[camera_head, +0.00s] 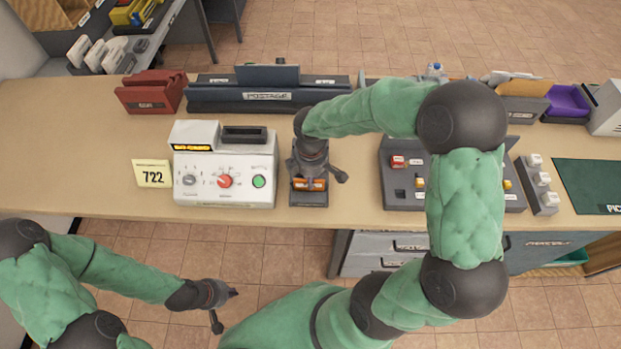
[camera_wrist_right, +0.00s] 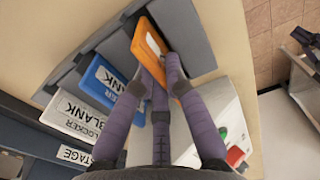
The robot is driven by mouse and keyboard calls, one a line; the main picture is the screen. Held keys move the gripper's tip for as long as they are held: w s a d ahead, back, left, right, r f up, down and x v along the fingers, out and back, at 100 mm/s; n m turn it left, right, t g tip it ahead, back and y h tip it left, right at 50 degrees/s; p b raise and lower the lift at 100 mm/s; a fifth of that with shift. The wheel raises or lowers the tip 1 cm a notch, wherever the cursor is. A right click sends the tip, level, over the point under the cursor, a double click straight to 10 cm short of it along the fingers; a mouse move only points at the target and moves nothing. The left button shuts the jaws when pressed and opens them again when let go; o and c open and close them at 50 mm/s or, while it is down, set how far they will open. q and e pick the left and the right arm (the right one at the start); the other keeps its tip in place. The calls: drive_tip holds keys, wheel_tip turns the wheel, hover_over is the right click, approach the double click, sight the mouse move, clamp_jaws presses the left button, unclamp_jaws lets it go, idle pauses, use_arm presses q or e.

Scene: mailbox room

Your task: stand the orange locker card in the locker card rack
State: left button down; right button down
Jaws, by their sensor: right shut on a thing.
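The orange locker card (camera_wrist_right: 150,42) is between the purple fingers of my right gripper (camera_wrist_right: 162,75), which is shut on it. In the head view the orange card (camera_head: 310,184) shows at the grey locker card rack (camera_head: 309,199), beneath my right gripper (camera_head: 309,172). In the right wrist view the card's upper end is beside a grey rack panel (camera_wrist_right: 190,25); I cannot tell how deep it sits. A blue card (camera_wrist_right: 112,82) and a white card (camera_wrist_right: 78,115) are in neighbouring slots. My left gripper (camera_head: 226,307) is empty, fingers apart, below the desk's front edge.
A white console with knobs (camera_head: 225,165) stands left of the rack, and a grey button panel (camera_head: 400,175) stands to its right. A dark postage box (camera_head: 265,96) and a red holder (camera_head: 150,92) are behind. A yellow 722 card (camera_head: 152,174) is at the left.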

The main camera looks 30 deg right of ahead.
drive_tip(key=shift+s+a+f, duration=0.1)
drive_tip(key=shift+s+f, duration=0.1)
drive_tip(key=shift+f, duration=0.2)
drive_tip(key=c, duration=1.2)
unclamp_jaws()
drive_tip(key=shift+s+f, duration=0.15)
drive_tip(key=shift+f, duration=0.15)
drive_tip(key=shift+w, duration=0.2)
drive_tip(key=shift+r, duration=0.3)
drive_tip(key=shift+w+r+p, duration=0.15)
drive_tip(key=shift+r+p, duration=2.9)
drive_tip(key=shift+r, duration=0.55)
drive_tip(key=shift+f, duration=0.1)
